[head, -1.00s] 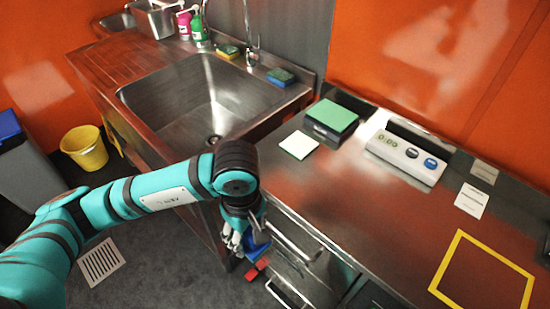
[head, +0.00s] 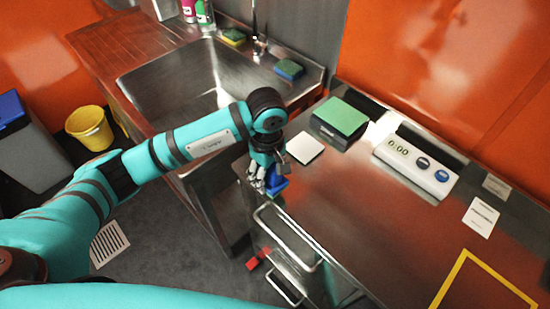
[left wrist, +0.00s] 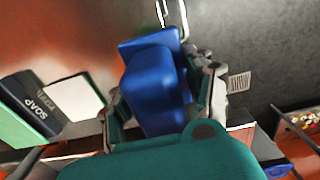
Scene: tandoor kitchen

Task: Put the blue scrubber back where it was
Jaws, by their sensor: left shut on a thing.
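My left gripper (head: 268,184) is shut on the blue scrubber (head: 277,187), at the near left edge of the steel counter (head: 385,215). In the left wrist view the scrubber (left wrist: 157,88) is a blue block with a wider blue part behind it, between the two fingers (left wrist: 165,95). The fingers partly hide it in the head view. I cannot tell whether it touches the counter edge. A white square pad (head: 305,148) lies on the counter just beyond the gripper. My right gripper is not in view.
A green-topped soap box (head: 342,119) and a digital scale (head: 414,163) stand on the counter. A blue-and-green sponge (head: 289,69) and a yellow-and-green sponge (head: 233,37) lie by the sink (head: 185,88). A yellow outline (head: 452,277) marks clear counter at right. Drawer handles (head: 290,238) project below.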

